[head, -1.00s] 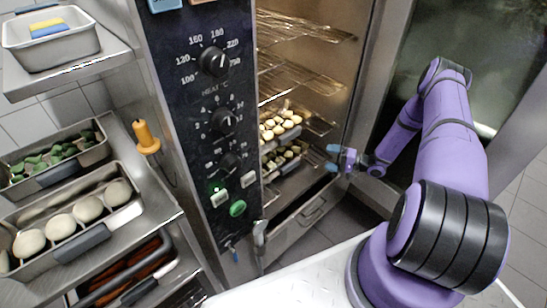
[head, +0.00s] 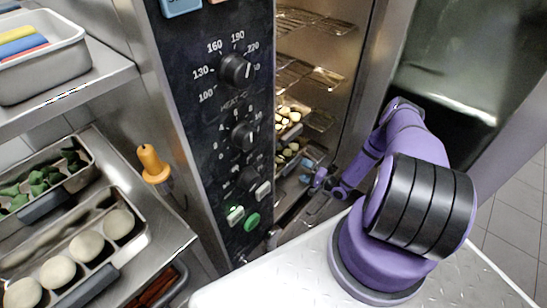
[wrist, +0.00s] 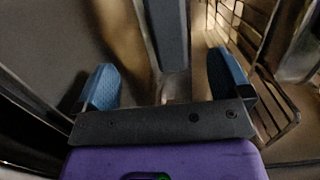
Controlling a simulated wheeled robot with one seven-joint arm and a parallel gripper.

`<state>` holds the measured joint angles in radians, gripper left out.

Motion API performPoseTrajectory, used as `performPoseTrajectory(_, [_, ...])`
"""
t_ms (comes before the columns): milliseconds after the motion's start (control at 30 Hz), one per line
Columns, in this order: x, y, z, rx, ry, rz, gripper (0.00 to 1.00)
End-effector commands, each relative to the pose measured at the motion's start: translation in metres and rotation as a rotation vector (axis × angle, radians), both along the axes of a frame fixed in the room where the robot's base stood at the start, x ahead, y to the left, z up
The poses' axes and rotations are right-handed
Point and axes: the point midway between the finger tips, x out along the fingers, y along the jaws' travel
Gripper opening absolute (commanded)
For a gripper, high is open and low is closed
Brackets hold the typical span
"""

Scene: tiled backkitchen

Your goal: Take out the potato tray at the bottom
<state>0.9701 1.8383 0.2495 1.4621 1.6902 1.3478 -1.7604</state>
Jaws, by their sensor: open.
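The bottom potato tray (head: 285,156) sits low inside the open oven, partly hidden behind the control panel. It holds several pale pieces. A second tray of similar pieces (head: 284,121) is on the rack above it. My gripper (head: 306,172) is at the oven opening beside the lower tray. In the wrist view my gripper (wrist: 160,65) is open, with two blue fingertips apart. A grey-blue bar (wrist: 166,30), which looks like a tray handle, extends ahead between the fingertips. I cannot tell whether they touch it.
The oven's control panel (head: 225,110) stands left of the opening. Wire racks (head: 310,75) are inside; rack wires (wrist: 262,60) show close on the right in the wrist view. A shelf unit at left holds trays, including one with round pale dough pieces (head: 90,242).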

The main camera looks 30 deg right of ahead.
Motion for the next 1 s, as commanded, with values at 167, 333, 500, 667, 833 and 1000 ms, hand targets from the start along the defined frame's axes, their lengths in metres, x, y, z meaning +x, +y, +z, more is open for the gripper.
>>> performPoseTrajectory(167, [0.017,0.008,0.0,0.0,0.0,0.0,0.96])
performPoseTrajectory(333, [0.027,0.014,0.003,0.0,-0.001,0.003,0.96])
performPoseTrajectory(500, [0.047,0.025,0.007,-0.001,0.0,0.004,0.96])
performPoseTrajectory(667, [0.063,0.031,0.006,-0.001,0.0,0.001,0.96])
performPoseTrajectory(833, [0.064,0.032,0.006,0.0,0.0,0.0,0.96])
performPoseTrajectory(1000, [0.064,0.032,0.006,0.0,0.0,0.001,0.68])
